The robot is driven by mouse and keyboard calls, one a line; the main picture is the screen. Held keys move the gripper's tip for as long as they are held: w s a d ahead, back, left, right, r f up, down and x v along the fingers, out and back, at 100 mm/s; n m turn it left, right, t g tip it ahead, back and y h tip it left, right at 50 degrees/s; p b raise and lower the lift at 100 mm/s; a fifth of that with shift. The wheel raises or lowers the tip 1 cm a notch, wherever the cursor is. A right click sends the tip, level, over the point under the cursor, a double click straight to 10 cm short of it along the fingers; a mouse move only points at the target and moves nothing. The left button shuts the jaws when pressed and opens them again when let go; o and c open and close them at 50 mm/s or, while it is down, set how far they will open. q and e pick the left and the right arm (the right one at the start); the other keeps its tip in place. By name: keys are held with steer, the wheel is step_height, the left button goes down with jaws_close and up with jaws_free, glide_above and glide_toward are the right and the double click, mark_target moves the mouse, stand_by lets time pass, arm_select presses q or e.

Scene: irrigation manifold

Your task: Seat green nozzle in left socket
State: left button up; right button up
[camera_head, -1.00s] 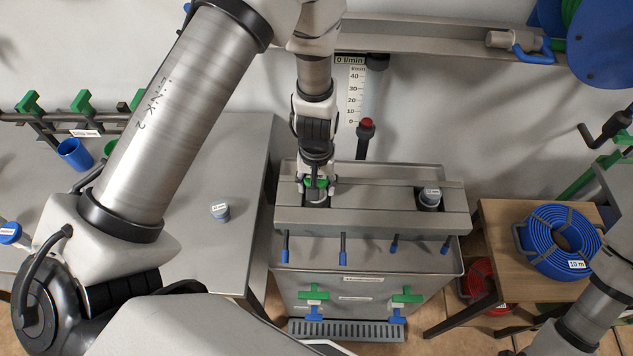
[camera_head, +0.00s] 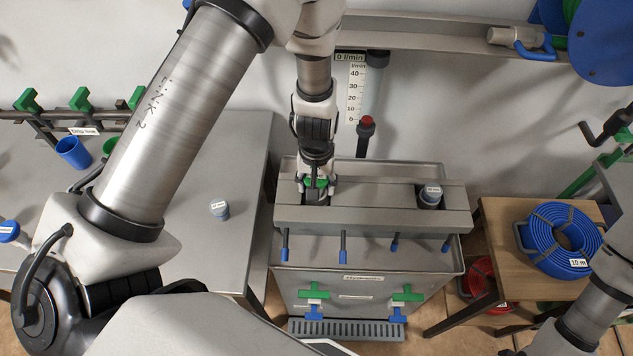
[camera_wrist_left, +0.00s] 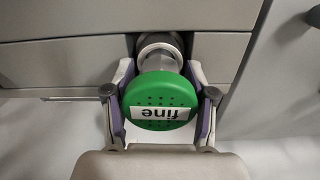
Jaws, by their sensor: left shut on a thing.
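The green nozzle (camera_wrist_left: 160,94), with a white label reading "fine", is between the fingers of my left gripper (camera_wrist_left: 160,110) in the left wrist view. The gripper is shut on it. In the head view my left gripper (camera_head: 316,186) is over the left end of the grey manifold (camera_head: 375,220), with a sliver of the green nozzle (camera_head: 317,181) showing. In the wrist view a round metallic socket (camera_wrist_left: 160,43) lies right by the nozzle. Whether the nozzle sits in it is hidden. My right gripper is not in view; only part of that arm shows at the lower right.
A grey-blue capped fitting (camera_head: 429,196) stands at the manifold's right end. A similar small fitting (camera_head: 219,209) stands on the left table (camera_head: 235,150). Blue-tipped levers (camera_head: 343,250) line the manifold's front. A blue hose coil (camera_head: 559,240) lies on a wooden stand at right. A red-capped pipe (camera_head: 365,128) rises behind.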

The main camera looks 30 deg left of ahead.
arm_select(q)
steer(key=shift+f+b, duration=0.3)
steer(key=shift+f, duration=0.1)
stand_by(0.3)
steer(key=o, duration=1.2)
steer(key=shift+o, duration=0.2)
steer(key=shift+o, duration=1.4)
step_height(320, 180, up, 7)
steer(key=p, duration=0.6)
steer(key=shift+r, duration=0.1)
